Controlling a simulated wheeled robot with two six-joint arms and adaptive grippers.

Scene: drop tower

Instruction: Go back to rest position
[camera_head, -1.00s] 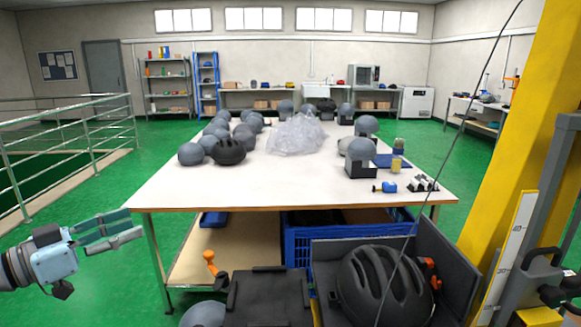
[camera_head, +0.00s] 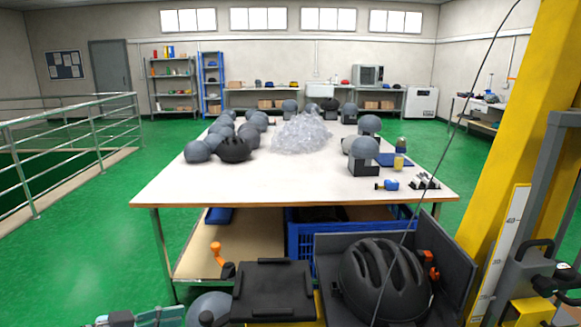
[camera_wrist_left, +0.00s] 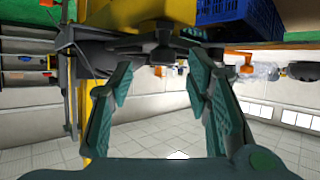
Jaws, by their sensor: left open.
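My left gripper shows in the left wrist view (camera_wrist_left: 165,85), with its two teal-padded fingers spread apart and nothing between them. In the head view only the top of my left gripper (camera_head: 145,318) shows at the bottom edge, left of centre; the rest is cut off. It is low, in front of the table's near left leg. My right gripper is not in either view.
A white table (camera_head: 300,188) carries grey headforms, a dark helmet (camera_head: 234,149) and a clear plastic heap (camera_head: 300,133). A black helmet (camera_head: 383,280) sits at the front right beside a yellow column (camera_head: 510,130). A blue crate (camera_head: 300,240) is underneath. Green floor lies open at left.

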